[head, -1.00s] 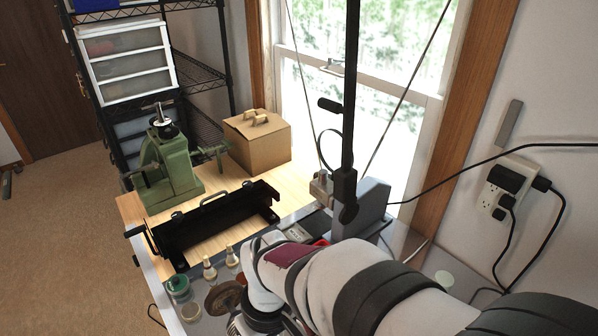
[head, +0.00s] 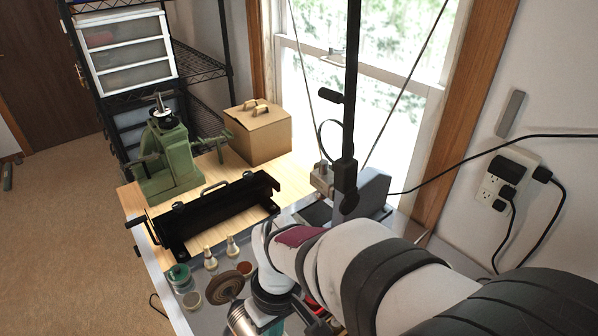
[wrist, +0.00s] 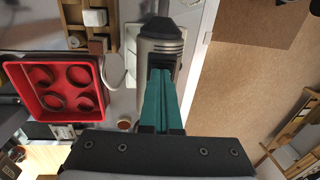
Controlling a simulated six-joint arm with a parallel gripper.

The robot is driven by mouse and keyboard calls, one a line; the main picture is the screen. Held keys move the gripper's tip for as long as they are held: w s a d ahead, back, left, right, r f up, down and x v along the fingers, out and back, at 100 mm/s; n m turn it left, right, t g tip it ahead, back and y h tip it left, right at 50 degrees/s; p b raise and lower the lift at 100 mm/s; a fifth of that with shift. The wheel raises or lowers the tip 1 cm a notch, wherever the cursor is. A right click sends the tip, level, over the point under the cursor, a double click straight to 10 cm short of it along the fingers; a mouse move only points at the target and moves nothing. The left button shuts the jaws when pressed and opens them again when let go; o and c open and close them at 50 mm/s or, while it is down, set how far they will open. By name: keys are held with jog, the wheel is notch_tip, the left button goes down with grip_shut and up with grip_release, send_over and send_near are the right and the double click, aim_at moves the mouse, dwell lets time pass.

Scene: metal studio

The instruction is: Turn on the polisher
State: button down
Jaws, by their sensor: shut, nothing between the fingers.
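The polisher shows in the head view as a grey cylindrical motor body (head: 239,319) with a brown buffing wheel (head: 222,289), at the bottom edge, partly behind my arm. In the wrist view, what looks like its silver-grey body with a dark band (wrist: 161,45) is at top centre. My gripper (wrist: 161,72) has teal fingers that are shut and empty. Their tips overlap the lower end of that body in the picture; I cannot tell whether they touch it. I cannot make out a switch in either view.
A red tray with round cups (wrist: 20,70) is left of my fingers in the wrist view. In the head view, small jars (head: 180,276) and pale cones (head: 210,258) stand near the wheel. A black metal tool (head: 215,215), green machine (head: 170,165) and cardboard box (head: 262,140) are farther back.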

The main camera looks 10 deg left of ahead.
notch_tip(320, 180, up, 14)
jog(key=w+d, duration=0.1)
dwell(0.4)
jog(key=shift+s+a+r, duration=0.1)
jog(key=shift+s+a, duration=0.25)
jog(key=shift+s, duration=0.05)
jog(key=f, duration=0.9)
jog(key=s+a+f, duration=0.1)
jog(key=f, duration=0.4)
jog(key=shift+s+a, duration=0.1)
